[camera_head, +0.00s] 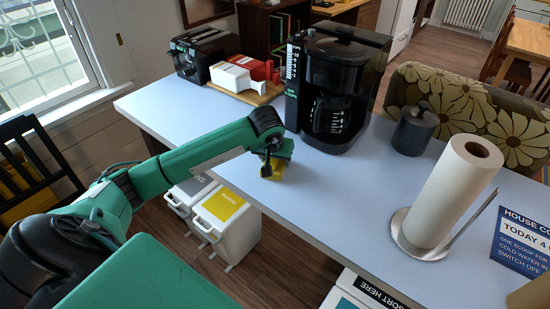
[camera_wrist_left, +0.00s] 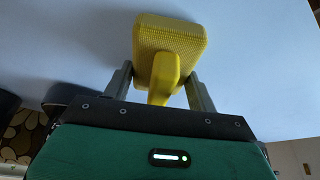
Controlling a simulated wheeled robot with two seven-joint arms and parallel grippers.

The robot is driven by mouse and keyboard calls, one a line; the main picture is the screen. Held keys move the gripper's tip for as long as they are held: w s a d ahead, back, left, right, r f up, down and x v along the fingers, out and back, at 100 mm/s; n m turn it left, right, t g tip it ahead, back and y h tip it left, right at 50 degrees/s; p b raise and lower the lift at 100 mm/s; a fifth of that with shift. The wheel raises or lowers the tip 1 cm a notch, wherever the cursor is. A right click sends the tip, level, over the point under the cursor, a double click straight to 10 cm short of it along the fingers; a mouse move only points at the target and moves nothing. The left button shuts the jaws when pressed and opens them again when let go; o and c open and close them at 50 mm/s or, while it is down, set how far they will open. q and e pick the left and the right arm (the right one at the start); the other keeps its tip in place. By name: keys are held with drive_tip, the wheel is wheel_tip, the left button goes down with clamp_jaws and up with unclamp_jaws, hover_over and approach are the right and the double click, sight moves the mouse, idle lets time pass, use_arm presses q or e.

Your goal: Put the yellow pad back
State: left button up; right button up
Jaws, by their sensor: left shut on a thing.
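The yellow pad (camera_head: 272,172) is in my left gripper (camera_head: 272,160), at the front edge of the pale blue counter (camera_head: 400,173). In the left wrist view the pad (camera_wrist_left: 170,38) has a ribbed block face and a yellow handle. The two fingers of my left gripper (camera_wrist_left: 160,88) are on either side of the handle, shut on it. The pad lies close over or on the counter; I cannot tell whether it touches. My right gripper is not in view.
A black coffee maker (camera_head: 335,80) stands behind the gripper, with a dark canister (camera_head: 414,130) to its right. A paper towel roll (camera_head: 452,190) and a blue sign (camera_head: 524,240) stand at right. A toaster (camera_head: 203,52) is at back left. White bins (camera_head: 225,212) stand below the counter.

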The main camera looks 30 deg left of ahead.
use_arm(q)
drive_tip(key=shift+f, duration=0.15)
drive_tip(key=o, duration=0.9)
drive_tip(key=shift+o, duration=0.2)
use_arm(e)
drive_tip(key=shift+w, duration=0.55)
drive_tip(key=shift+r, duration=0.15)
use_arm(q)
drive_tip(key=shift+r, duration=0.4)
drive_tip(key=v, duration=0.3)
drive_tip(key=shift+b, duration=0.3)
drive_tip(key=b+v, duration=0.1)
drive_tip(key=v, duration=0.7)
drive_tip(key=shift+s+r, duration=0.25)
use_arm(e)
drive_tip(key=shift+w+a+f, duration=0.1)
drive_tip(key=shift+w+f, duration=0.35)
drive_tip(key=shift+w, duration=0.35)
